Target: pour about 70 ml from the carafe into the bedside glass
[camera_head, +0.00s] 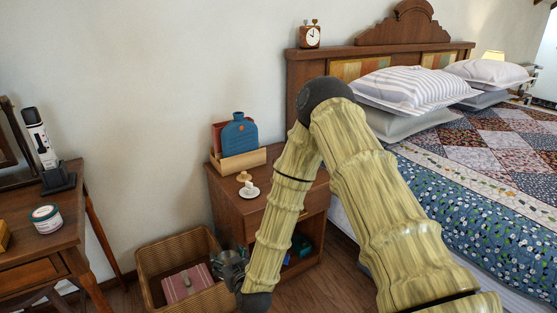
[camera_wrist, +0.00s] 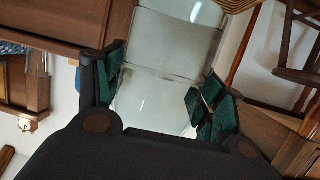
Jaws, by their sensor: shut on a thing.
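In the wrist view, my gripper (camera_wrist: 160,90) is shut on a pale, see-through glass vessel, which looks like the carafe (camera_wrist: 165,45). The dark finger pads with green faces press on its two sides. In the head view, my gripper (camera_head: 232,268) hangs low, over the right side of the wicker basket and left of the nightstand; my arm partly covers it. The carafe cannot be made out clearly there, and its fill level cannot be told. I cannot pick out the bedside glass; my arm hides part of the nightstand top (camera_head: 228,190).
The wicker basket (camera_head: 150,255) holds a reddish cloth or book (camera_head: 187,283). The bed is at right, a desk (camera_head: 40,245) at left.

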